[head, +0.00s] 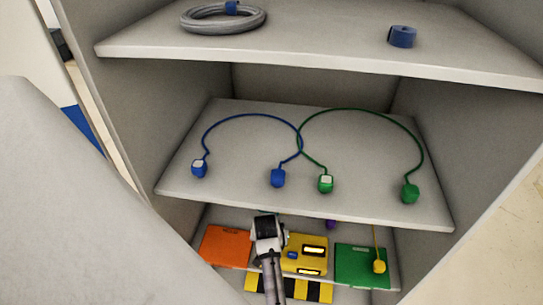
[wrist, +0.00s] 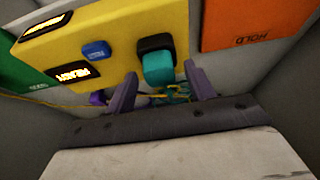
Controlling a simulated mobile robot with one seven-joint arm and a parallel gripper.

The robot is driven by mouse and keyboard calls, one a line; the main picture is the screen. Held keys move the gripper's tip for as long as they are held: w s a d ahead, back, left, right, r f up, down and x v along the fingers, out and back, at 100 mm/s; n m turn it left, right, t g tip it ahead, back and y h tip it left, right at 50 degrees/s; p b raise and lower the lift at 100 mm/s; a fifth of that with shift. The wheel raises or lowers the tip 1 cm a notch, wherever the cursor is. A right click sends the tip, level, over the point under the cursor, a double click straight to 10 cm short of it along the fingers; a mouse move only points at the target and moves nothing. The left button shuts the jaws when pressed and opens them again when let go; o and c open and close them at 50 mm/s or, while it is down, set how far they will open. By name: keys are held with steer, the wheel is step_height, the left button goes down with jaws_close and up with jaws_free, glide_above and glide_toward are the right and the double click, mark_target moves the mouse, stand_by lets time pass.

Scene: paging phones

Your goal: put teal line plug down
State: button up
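The teal line plug (wrist: 159,70) shows in the wrist view, against a black socket-like piece (wrist: 155,43) on the yellow panel (wrist: 110,28). I cannot tell whether it is seated in that piece. My gripper (wrist: 160,73) is open, with one finger on each side of the plug and a small gap on both sides. Part of a teal cord (wrist: 178,91) shows below the plug, between the fingers. In the head view my gripper (head: 268,232) is at the left part of the yellow panel (head: 318,264); the teal plug is hidden there.
An orange panel (head: 226,247) and a green panel (head: 358,268) flank the yellow one. A yellow plug (head: 379,267) is at the green panel. A purple plug (head: 331,224) and yellow cord lie close by. The shelf above holds blue (head: 278,178) and green (head: 410,193) corded plugs.

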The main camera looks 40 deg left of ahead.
steer(key=shift+r, duration=0.45)
steer(key=s+d+b, duration=0.2)
steer(key=s+d, duration=0.4)
steer(key=s, duration=0.4)
steer(key=shift+s+d+r, duration=0.25)
steer(key=shift+s+r, duration=0.05)
steer(key=shift+r, duration=0.1)
steer(key=shift+s, duration=0.1)
